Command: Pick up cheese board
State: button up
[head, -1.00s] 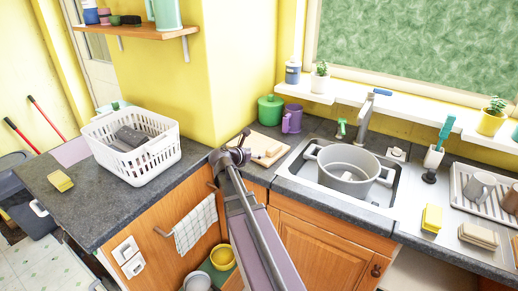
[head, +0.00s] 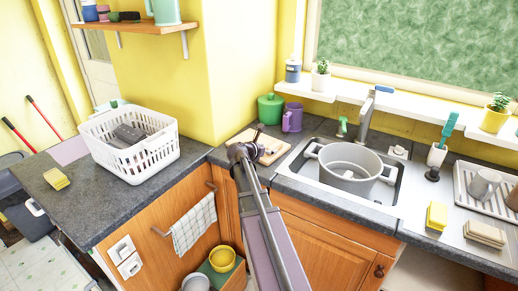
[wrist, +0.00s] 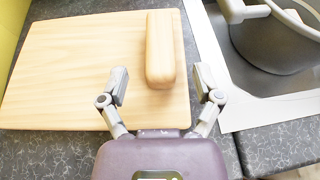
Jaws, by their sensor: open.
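The cheese board (head: 274,153) is a pale wooden board lying flat on the dark counter, left of the sink. My arm partly hides it in the head view. In the wrist view the board (wrist: 70,70) fills the upper left, with a rounded, lighter-brown wooden block (wrist: 160,48) on its right part. My gripper (head: 246,148) is at the board's near edge. In the wrist view my gripper (wrist: 161,86) is open and empty, with its two fingers spread to either side of the block's near end. Whether the fingers touch the board cannot be told.
A green canister (head: 269,108) and purple mug (head: 292,117) stand behind. A white basket (head: 130,145) is at left.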

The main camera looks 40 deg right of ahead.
aim_at(275, 147)
dwell(0.3)
jog(key=shift+b+x, duration=0.95)
jog(key=shift+x, duration=1.65)
grip_shut()
